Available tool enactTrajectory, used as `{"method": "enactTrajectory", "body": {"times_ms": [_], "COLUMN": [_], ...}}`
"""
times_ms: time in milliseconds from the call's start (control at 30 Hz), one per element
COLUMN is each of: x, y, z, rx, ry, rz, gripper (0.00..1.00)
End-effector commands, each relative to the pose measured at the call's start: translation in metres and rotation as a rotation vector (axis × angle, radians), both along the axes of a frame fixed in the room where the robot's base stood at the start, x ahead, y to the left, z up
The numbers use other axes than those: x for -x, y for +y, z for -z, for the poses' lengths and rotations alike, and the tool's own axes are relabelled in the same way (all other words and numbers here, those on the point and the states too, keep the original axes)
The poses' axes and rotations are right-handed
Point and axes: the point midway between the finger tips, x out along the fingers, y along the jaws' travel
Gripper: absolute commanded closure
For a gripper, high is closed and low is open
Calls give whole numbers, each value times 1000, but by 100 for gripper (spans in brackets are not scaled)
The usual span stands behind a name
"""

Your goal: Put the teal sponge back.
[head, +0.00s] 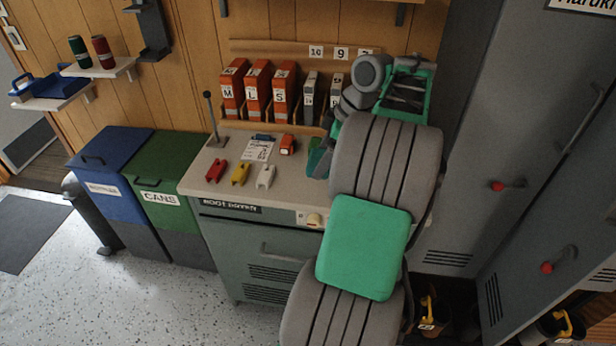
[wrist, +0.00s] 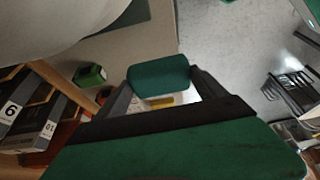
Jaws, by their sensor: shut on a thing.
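In the wrist view my gripper (wrist: 160,83) is shut on the teal sponge (wrist: 159,76), a dark teal rounded block gripped between its two dark fingers. In the head view my arm hides most of the gripper. A teal patch (head: 316,160) shows beside my arm at the right end of the boot dryer top (head: 203,187); it looks like the held sponge, but I cannot be sure. I cannot tell whether the sponge touches anything below it.
Red, yellow (head: 240,174) and white clip-like pieces lie on the dryer top near a paper sheet (head: 258,150). Lettered orange binders (head: 258,92) and grey ones stand behind. A blue bin (head: 108,165) and green bin (head: 165,165) stand left; grey lockers (head: 450,170) right. Speckled floor is open front left.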

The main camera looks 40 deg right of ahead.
Motion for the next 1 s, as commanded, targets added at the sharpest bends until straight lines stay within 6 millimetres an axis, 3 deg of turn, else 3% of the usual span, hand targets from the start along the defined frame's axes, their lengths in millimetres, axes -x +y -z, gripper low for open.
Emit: {"method": "enactTrajectory", "body": {"times_ms": [100, 200, 367, 500, 900, 933, 1000], "x": [-25, -38, -53, -53, -53, -53, -53], "y": [1, 1, 1, 1, 0, 0, 0], "z": [31, 45, 62, 86, 96, 95, 94], "rx": [-2, 0, -1, -1, 0, 0, 0], "ry": [1, 1, 1, 1, 0, 0, 0], "rz": [-2, 0, 0, 3, 2, 2, 2], "gripper": [63, 63, 63, 63, 63, 18, 12]}}
